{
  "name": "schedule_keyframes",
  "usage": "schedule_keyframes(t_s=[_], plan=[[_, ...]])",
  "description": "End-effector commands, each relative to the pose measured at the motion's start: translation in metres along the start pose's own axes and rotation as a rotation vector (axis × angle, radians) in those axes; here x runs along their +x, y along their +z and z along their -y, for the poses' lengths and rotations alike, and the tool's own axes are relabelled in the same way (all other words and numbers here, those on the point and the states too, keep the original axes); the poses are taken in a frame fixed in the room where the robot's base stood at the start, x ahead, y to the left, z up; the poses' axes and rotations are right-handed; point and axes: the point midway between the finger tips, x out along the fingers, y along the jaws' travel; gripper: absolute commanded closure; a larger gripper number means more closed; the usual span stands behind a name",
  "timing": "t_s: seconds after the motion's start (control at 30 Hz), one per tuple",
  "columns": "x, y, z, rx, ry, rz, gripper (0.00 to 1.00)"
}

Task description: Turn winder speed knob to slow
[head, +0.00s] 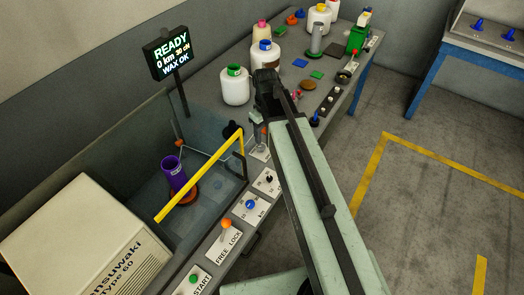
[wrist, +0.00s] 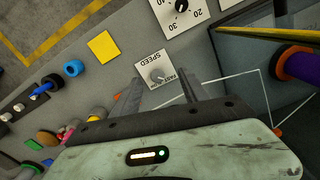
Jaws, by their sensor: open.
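The winder speed knob (wrist: 158,76) is a small grey knob on a white plate marked SPEED, upside down in the wrist view. Small lettering beside it is hard to read, and I cannot tell its pointer's setting. My gripper (wrist: 160,84) is open, its two dark fingers on either side of the knob in the picture. I cannot tell whether they touch it. In the head view my gripper (head: 266,92) shows at the far end of my arm, above the bench. A white plate (head: 260,152) beside my arm is partly hidden there.
A black knob (wrist: 182,5) on a numbered plate neighbours the speed plate. A yellow bar (head: 203,175) and clear guard stand around a purple bobbin (head: 173,173). A display (head: 172,54) reads READY.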

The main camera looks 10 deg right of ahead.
Motion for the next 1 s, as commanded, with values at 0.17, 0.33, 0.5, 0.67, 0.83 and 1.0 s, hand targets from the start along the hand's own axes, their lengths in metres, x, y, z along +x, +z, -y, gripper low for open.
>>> schedule_keyframes(t_s=[0.17,0.33,0.5,0.67,0.83,1.0], plan=[[0.030,-0.036,-0.015,-0.244,0.000,0.000,0.48],[0.030,-0.035,-0.013,-0.263,0.000,0.000,0.48],[0.050,-0.035,-0.012,-0.262,0.000,0.000,0.48],[0.079,-0.035,-0.012,-0.262,0.000,0.000,0.48],[0.103,-0.035,-0.012,-0.262,0.000,0.000,0.48],[0.105,-0.035,-0.012,-0.261,0.000,0.000,0.48]])
